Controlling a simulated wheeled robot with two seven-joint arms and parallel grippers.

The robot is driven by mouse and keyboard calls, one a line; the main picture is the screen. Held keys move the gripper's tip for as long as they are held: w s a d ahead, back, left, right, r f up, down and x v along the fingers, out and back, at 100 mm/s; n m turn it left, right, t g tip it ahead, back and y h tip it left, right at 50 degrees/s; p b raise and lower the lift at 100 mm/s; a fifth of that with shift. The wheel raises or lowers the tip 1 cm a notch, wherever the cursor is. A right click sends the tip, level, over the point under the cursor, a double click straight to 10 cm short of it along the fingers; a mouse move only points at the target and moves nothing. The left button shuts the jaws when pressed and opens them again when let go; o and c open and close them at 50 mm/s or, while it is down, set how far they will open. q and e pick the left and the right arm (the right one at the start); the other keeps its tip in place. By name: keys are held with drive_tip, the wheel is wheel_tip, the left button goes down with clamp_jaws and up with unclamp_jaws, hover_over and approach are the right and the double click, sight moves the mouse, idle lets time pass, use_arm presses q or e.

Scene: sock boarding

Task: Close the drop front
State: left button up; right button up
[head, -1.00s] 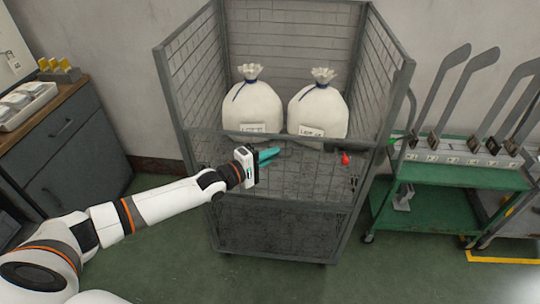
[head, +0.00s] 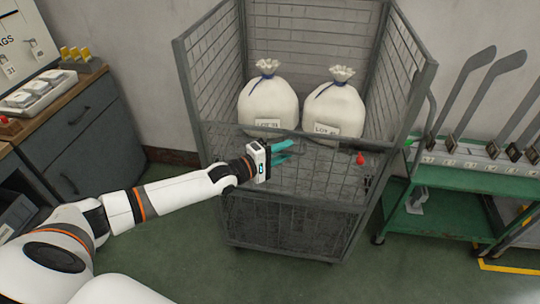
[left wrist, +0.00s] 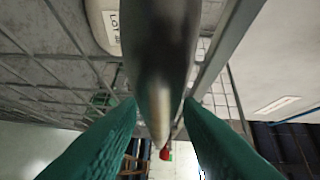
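The grey mesh cage trolley (head: 437,68) stands ahead, with a rail (head: 225,126) across its front and mesh below it. I take this mesh panel (head: 320,185) for the drop front; whether it is fully upright I cannot tell. A red knob (head: 361,158) sits near its right end and shows in the left wrist view (left wrist: 165,154). My left gripper (head: 290,152) is at the rail's left-middle, its teal fingers spread apart. In the left wrist view a dark grey bar (left wrist: 160,60) runs between the fingers (left wrist: 160,110); contact is unclear. My right gripper is out of view.
Two tied white sacks (head: 267,102) (head: 333,106) stand in the cage behind the rail. A green cart (head: 455,177) with several upright boards is close on the right. A cabinet (head: 70,140) with trays stands left. Green floor is free in front.

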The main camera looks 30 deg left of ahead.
use_arm(q)
drive_tip(key=v, duration=1.1)
drive_tip(key=shift+a, duration=0.15)
drive_tip(key=s+a+f+m+g+y, duration=0.1)
drive_tip(key=a+f+m+g+y, duration=0.2)
drive_tip(key=f, duration=1.3)
drive_tip(key=s+a+f+m+g+y+p, duration=0.1)
drive_tip(key=s+f+m+y, duration=0.1)
drive_tip(key=s+f, duration=0.45)
drive_tip(key=s+a+f+m+g+y, duration=0.1)
drive_tip(key=s+a+f+m+y, duration=0.15)
drive_tip(key=f, duration=0.75)
drive_tip(key=s+d+f+m+g, duration=0.2)
drive_tip(key=s+d+f+g, duration=0.1)
drive_tip(key=s, duration=0.8)
drive_tip(key=s+d+f+m+g, duration=0.3)
drive_tip(key=s+d+f, duration=0.2)
drive_tip(key=s+f, duration=0.3)
drive_tip(key=s+d+f+m+g, duration=0.3)
drive_tip(key=s+d+f, duration=0.2)
drive_tip(key=s, duration=0.9)
drive_tip(key=shift+s+f+y+p, duration=0.35)
drive_tip(key=shift+f+y+p, duration=0.1)
drive_tip(key=shift+f, duration=0.15)
drive_tip(key=shift+w, duration=0.1)
